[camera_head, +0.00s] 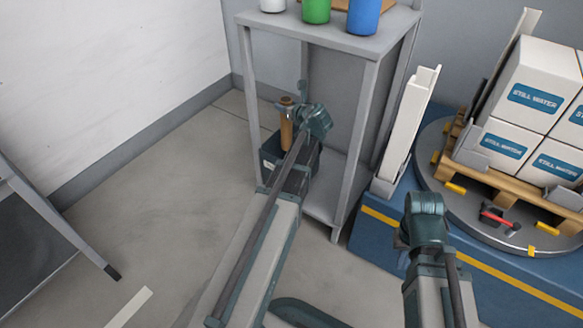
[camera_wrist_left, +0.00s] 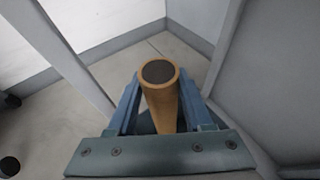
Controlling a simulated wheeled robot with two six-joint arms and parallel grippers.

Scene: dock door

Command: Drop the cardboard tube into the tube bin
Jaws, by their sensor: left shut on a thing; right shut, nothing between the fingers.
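My left gripper (camera_head: 288,112) is shut on the tube. My arm and wrist hide part of the bin, and I cannot tell whether the tube's lower end is inside it. My right gripper (camera_head: 403,241) is shut and empty at the lower right, mostly hidden by its wrist, far from the tube.
The grey stand (camera_head: 365,45) holds white, green and blue containers on top; its legs are close to my left arm. On the right, water boxes (camera_head: 530,85) sit on a pallet on a round turntable (camera_head: 445,180).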

